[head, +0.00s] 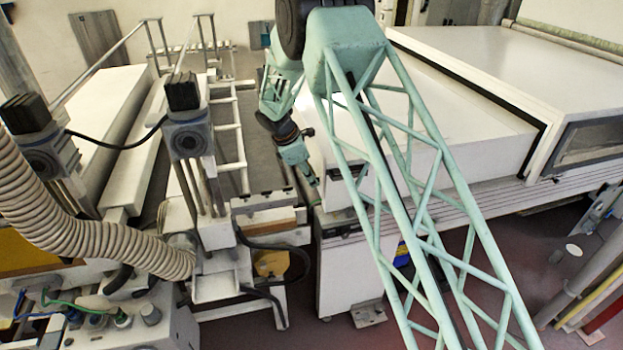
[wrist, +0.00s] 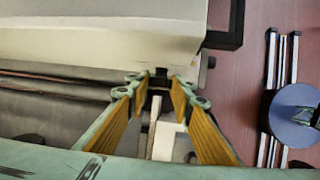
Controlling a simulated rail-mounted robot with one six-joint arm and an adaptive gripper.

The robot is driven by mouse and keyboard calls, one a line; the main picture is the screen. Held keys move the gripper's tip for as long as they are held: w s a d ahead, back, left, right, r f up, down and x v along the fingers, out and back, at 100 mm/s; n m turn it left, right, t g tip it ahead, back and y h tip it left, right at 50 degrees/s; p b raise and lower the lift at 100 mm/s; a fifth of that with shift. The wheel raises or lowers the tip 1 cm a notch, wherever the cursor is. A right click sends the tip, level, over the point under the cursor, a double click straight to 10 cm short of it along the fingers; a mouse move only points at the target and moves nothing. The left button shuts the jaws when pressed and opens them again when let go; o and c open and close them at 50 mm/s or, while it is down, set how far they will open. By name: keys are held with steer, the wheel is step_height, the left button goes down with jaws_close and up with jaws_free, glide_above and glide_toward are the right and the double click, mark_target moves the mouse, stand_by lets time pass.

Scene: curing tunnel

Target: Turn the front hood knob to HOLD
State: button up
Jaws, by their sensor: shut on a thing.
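My gripper (head: 313,182) reaches down to the near end of the long white hood (head: 345,165) in the head view. In the wrist view my gripper (wrist: 158,84) has its two yellow-padded fingers closing in on a small dark knob (wrist: 160,74) at the hood's edge. The fingertips sit on either side of the knob and are shut on it. The fingers hide much of the knob, and its pointer and any HOLD mark cannot be made out. In the head view the knob is too small or hidden to tell.
A white machine with a dark window (head: 594,143) stands at the right. A ribbed beige hose (head: 90,232) and upright grey units are at the left. In the wrist view a dark bracket (wrist: 225,35) juts out beside the hood, and a blue-grey disc (wrist: 294,116) lies farther right over reddish floor.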

steer(key=shift+s+f+t+b, duration=0.15)
steer(key=shift+t+b, duration=0.35)
steer(key=shift+b, duration=1.8)
steer(key=t+b, duration=0.1)
steer(key=b, duration=0.5)
steer(key=t+b, duration=0.1)
steer(key=b, duration=0.5)
steer(key=m+t+y+b, duration=0.1)
steer(key=b, duration=0.5)
steer(key=shift+s+d+f+t, duration=0.1)
steer(key=shift+s+f+t, duration=0.1)
steer(key=shift+s+t, duration=0.1)
steer(key=shift+s+m+t+y+b, duration=0.2)
steer(key=shift+t+b, duration=0.9)
steer(key=shift+b, duration=2.6)
steer(key=shift+d+f+m+t+y+b, duration=0.15)
steer(key=shift+m+t+y+b, duration=0.15)
steer(key=shift+t+b, duration=0.55)
steer(key=shift+s+f+m+t, duration=0.15)
steer(key=shift+m+t, duration=0.1)
steer(key=shift+t, duration=0.55)
steer(key=shift+f+m+t, duration=0.15)
steer(key=shift+m+t, duration=0.1)
steer(key=shift+t, duration=0.5)
steer(key=shift+f+m+t, duration=0.25)
steer(key=shift+m+t, duration=0.2)
steer(key=shift+t, duration=0.75)
steer(key=shift+f+m+t, duration=0.2)
steer(key=shift+m+t, duration=0.25)
steer(key=shift+t, duration=0.75)
